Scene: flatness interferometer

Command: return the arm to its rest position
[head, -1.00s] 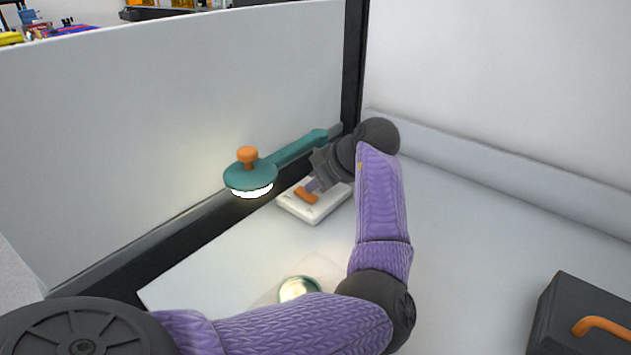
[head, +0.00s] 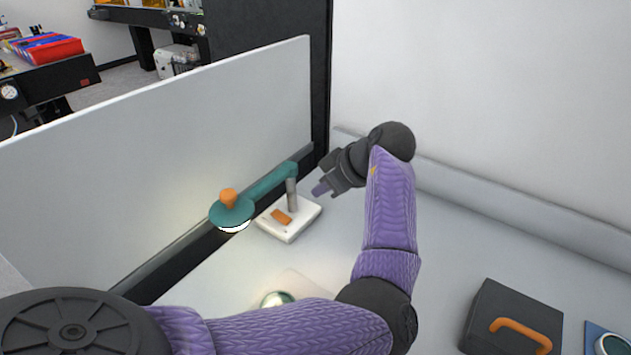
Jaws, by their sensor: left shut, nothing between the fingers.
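My left arm (head: 390,210) comes in from the lower left, with purple sleeves and dark joints, and bends up over the bench. Its gripper (head: 320,189) points left and down; it is shut and empty, in the air to the right of the white base (head: 303,219) with the orange switch (head: 281,217). A gap shows between the gripper and the grey post (head: 292,194) on that base. The teal lamp arm (head: 268,184) ends in a round head with an orange knob (head: 229,197) and a lit underside. My right gripper is out of view.
A pale panel (head: 170,140) stands along the left of the bench. A glowing round piece (head: 277,299) is partly hidden behind my arm. A dark case (head: 490,308) with an orange handle stands at lower right, beside a blue item (head: 606,341). The bench between is clear.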

